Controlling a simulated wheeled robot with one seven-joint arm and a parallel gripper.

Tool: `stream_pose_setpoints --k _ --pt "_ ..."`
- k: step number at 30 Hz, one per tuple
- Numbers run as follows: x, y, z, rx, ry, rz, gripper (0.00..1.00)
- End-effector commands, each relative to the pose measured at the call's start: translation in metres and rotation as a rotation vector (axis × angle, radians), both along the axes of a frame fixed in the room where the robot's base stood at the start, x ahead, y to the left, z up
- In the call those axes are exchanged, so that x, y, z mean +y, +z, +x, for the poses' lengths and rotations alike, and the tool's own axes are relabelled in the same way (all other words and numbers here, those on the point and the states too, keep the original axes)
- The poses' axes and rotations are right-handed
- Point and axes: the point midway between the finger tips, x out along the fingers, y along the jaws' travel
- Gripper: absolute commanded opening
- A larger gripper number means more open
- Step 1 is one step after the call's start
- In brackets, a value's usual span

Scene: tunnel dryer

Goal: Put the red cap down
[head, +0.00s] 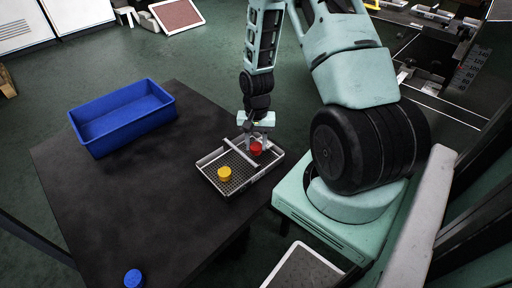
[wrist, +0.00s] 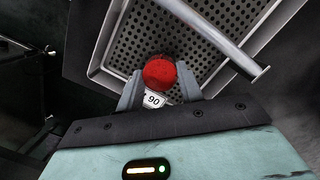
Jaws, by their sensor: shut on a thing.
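The red cap (head: 255,149) is between the fingers of my gripper (head: 257,143), over the back part of a grey perforated tray (head: 239,191). In the wrist view the red cap (wrist: 160,72) sits between both fingertips of my gripper (wrist: 160,88), with the tray's perforated floor (wrist: 150,30) behind it. My gripper is shut on the red cap. I cannot tell whether the cap touches the tray floor. A yellow cap (head: 224,173) lies in the front part of the tray, on the other side of a divider bar (head: 240,153).
The tray stands on a dark table (head: 130,185) near its right edge. A blue bin (head: 122,115) stands at the table's back left. A blue cap (head: 133,278) lies at the front. The table's middle is clear. A tag reading 90 (wrist: 153,100) shows by my fingers.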

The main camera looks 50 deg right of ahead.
Motion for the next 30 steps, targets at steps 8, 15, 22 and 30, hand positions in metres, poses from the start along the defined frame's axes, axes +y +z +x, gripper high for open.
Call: stream_pose_setpoints --k 8,15,22,30 --pt "0.000 -0.017 0.000 0.000 0.000 0.000 0.12" --pt "0.000 -0.021 0.000 0.001 0.000 0.000 0.39" --pt "0.000 -0.020 0.000 0.000 0.000 0.000 0.58" --pt "-0.001 -0.008 0.001 -0.002 0.000 -0.001 0.58"
